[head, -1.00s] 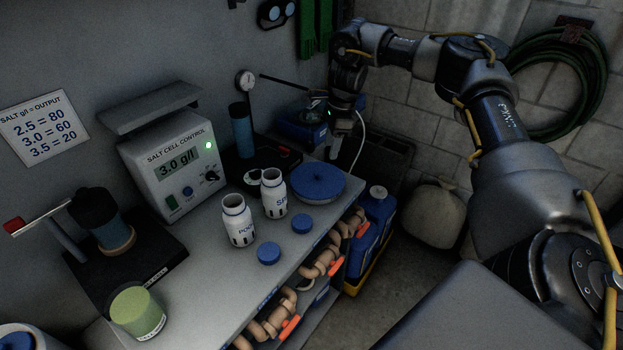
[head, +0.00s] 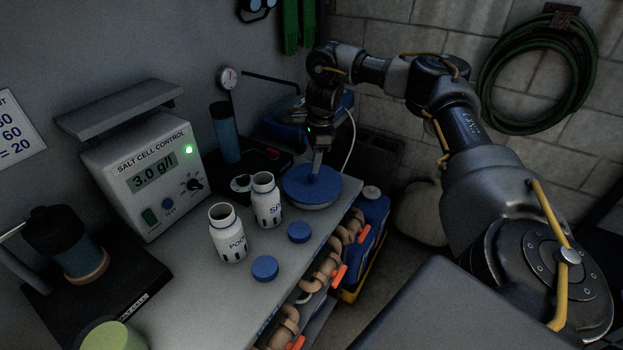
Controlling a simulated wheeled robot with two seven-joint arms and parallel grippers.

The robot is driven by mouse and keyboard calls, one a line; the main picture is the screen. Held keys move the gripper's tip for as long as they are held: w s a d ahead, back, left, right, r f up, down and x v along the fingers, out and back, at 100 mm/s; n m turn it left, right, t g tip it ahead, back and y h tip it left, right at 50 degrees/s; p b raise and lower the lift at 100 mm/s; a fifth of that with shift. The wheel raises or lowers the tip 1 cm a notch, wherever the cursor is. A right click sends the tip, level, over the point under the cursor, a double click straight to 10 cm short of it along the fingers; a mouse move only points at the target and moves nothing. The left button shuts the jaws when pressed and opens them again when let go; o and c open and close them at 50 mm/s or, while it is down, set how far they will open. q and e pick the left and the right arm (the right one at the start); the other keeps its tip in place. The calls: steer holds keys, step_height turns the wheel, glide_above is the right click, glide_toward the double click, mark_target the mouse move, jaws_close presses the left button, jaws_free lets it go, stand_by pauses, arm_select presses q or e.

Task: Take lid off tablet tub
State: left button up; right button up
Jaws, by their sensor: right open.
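The tablet tub (head: 318,205) is a low, wide white tub at the right end of the bench in the head view. Its broad round blue lid (head: 300,190) sits on it. My right gripper (head: 315,172) points down from above at the middle of the lid, with its fingertips at or just over the raised centre. It is open, and I cannot tell whether it touches the lid. My left gripper is not in view.
Two open white bottles (head: 228,237) stand left of the tub, with two loose blue caps (head: 265,268) in front. The salt cell control box (head: 150,175) is at the back left. A blue jug (head: 370,215) stands below the bench's right end.

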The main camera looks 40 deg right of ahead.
mark_target(312, 179)
steer(key=shift+s, duration=0.15)
step_height(312, 179, down, 5)
steer(key=shift+f+p, duration=0.1)
steer(key=shift+p, duration=0.85)
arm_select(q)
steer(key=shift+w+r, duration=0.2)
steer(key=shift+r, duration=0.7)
arm_select(e)
steer(key=c, duration=1)
